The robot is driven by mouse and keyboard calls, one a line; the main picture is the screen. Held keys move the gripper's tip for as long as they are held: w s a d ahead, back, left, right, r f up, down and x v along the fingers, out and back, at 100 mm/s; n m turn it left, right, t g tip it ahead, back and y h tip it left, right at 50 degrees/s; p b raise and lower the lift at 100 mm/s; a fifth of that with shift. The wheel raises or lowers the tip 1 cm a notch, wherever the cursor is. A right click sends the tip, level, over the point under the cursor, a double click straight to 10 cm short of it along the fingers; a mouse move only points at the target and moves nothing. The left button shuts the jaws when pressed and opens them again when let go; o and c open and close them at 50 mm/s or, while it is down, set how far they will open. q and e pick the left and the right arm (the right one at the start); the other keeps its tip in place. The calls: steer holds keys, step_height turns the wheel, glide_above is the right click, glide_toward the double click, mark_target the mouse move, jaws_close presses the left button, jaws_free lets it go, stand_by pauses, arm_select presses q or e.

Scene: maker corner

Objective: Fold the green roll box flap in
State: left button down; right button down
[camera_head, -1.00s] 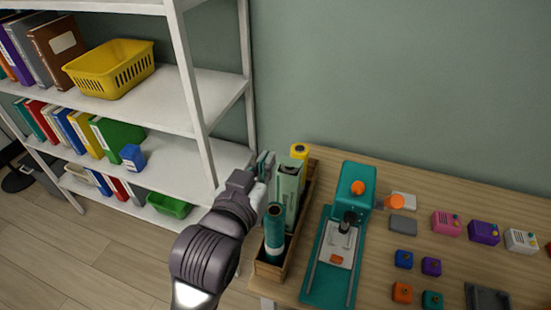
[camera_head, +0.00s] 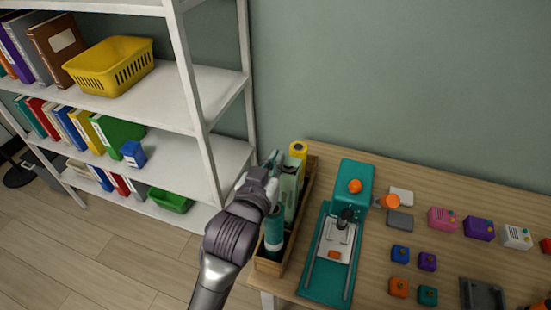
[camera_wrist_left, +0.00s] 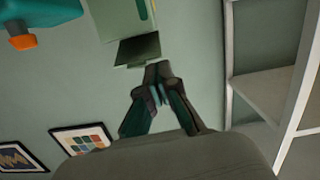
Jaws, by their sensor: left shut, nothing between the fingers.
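The green roll box (camera_head: 291,188) stands upright in a wooden tray (camera_head: 268,266) at the table's left end. In the left wrist view the pale green box (camera_wrist_left: 115,22) is at the top, with a dark green flap (camera_wrist_left: 138,49) sticking out at its end. My left gripper (camera_head: 271,159) is at the left side of the box's top and partly covers the box in the head view. In the left wrist view its fingertips (camera_wrist_left: 158,72) are together and empty, close to the flap's edge; I cannot tell whether they touch it. My right gripper is not in view.
A yellow roll (camera_head: 298,150) and a teal roll (camera_head: 273,229) share the tray. A teal press (camera_head: 353,185) with an orange knob stands just right of it. White shelves (camera_head: 215,150) are close on the left. Several small coloured boxes lie further right.

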arm_select(q)
steer(key=f+t+b, duration=0.1)
steer(key=b, duration=0.2)
steer(key=s+f+t+h+b, duration=0.1)
steer(key=b, duration=0.2)
steer(key=shift+s+a+f+t, duration=0.15)
steer(key=shift+f+t, duration=0.1)
steer(key=shift+t, duration=0.05)
